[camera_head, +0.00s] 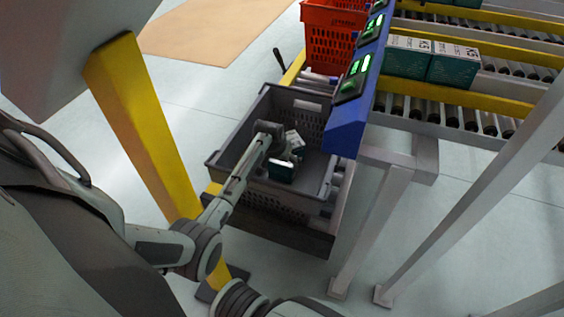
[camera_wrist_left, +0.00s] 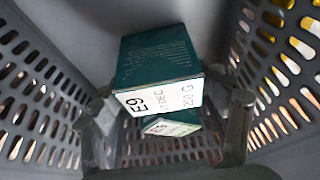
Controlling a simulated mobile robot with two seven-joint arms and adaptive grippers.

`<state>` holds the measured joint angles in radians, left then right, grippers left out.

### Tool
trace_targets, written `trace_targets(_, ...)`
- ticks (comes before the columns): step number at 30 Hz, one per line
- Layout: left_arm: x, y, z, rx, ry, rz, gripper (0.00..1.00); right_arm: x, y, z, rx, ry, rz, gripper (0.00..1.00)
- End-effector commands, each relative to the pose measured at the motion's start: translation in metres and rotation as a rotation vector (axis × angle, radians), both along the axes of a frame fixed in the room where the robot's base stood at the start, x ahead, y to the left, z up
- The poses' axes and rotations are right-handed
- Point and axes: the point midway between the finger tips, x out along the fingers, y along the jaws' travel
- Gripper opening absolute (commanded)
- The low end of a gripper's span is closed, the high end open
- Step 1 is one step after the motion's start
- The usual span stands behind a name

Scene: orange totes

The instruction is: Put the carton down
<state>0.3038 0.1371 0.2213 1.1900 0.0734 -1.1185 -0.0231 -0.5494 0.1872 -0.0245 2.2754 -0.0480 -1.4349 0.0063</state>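A teal carton (camera_wrist_left: 160,60) with a white label marked E9 is between the two fingers of my left gripper (camera_wrist_left: 163,90) in the left wrist view. The fingertips appear to press on its two sides. In the head view my left gripper (camera_head: 283,150) reaches down inside the grey tote (camera_head: 230,150), and its fingers are partly hidden by the wrist. A second teal carton with a white label (camera_wrist_left: 172,126) shows beyond the held one in the wrist view. Teal and white carton surfaces (camera_head: 283,171) show inside the tote in the head view. My right gripper is not in view.
A red tote (camera_head: 328,40) stands behind the grey one. A blue beam with green displays (camera_head: 350,100) overhangs the tote's right side. Two teal cartons (camera_head: 428,62) stand on the roller conveyor (camera_head: 430,108). A yellow post (camera_head: 140,120) stands left of the tote.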

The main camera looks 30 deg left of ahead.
Motion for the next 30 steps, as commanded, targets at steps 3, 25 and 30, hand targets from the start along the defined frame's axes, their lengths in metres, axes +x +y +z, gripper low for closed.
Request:
trace_targets(3, 0.0, 0.0, 0.0, 0.0, 0.0, 0.0, 0.93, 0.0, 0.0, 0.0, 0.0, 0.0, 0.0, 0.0)
trace_targets(25, -0.022, -0.005, 0.064, 0.001, -0.002, -0.002, 0.93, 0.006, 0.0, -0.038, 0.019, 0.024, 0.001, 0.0)
trace_targets(30, -0.035, -0.008, 0.095, 0.001, -0.002, -0.001, 0.93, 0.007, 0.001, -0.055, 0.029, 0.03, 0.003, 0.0)
